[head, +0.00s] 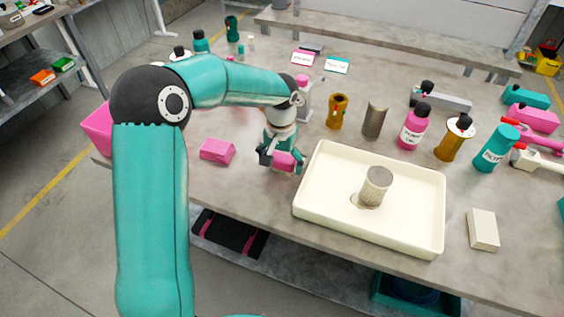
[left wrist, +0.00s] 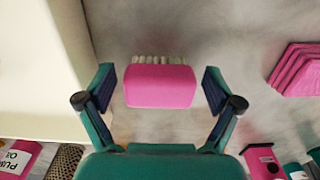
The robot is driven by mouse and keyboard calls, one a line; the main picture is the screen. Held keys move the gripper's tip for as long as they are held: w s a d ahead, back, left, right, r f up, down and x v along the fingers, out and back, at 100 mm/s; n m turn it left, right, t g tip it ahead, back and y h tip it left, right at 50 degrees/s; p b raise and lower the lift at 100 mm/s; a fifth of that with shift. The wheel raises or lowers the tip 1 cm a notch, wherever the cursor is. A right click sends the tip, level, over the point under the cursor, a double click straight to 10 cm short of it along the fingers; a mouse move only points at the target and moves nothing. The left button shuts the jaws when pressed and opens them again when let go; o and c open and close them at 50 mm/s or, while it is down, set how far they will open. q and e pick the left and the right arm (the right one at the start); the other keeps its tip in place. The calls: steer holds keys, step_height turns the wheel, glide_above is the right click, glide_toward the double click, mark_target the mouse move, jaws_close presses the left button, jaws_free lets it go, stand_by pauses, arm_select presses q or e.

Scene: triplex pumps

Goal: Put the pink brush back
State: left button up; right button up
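The pink brush (head: 289,160) is at the table to the left of the cream tray, at my left gripper (head: 281,163). In the left wrist view the brush (left wrist: 160,86) shows a pink block with pale bristles along its upper edge. It lies between the two fingers of the left gripper (left wrist: 160,92), with a gap on each side, so the fingers are open and not touching it. Whether the brush rests flat on the table is hard to tell. My right gripper is not in view.
The cream tray (head: 314,209) holds a mesh cylinder (head: 376,185). A folded pink cloth (head: 217,150) lies left of the gripper. Bottles, including a pink one (head: 414,128), and cylinders stand behind the tray. A pale block (head: 483,229) lies right of it. Label cards (head: 337,65) stand at the back.

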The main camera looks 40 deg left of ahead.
mark_target(281, 161)
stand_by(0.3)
arm_select(q)
steer(key=shift+r, duration=0.2)
step_height(281, 161, up, 12)
steer(key=shift+p, duration=0.4)
steer(key=shift+f, duration=0.15)
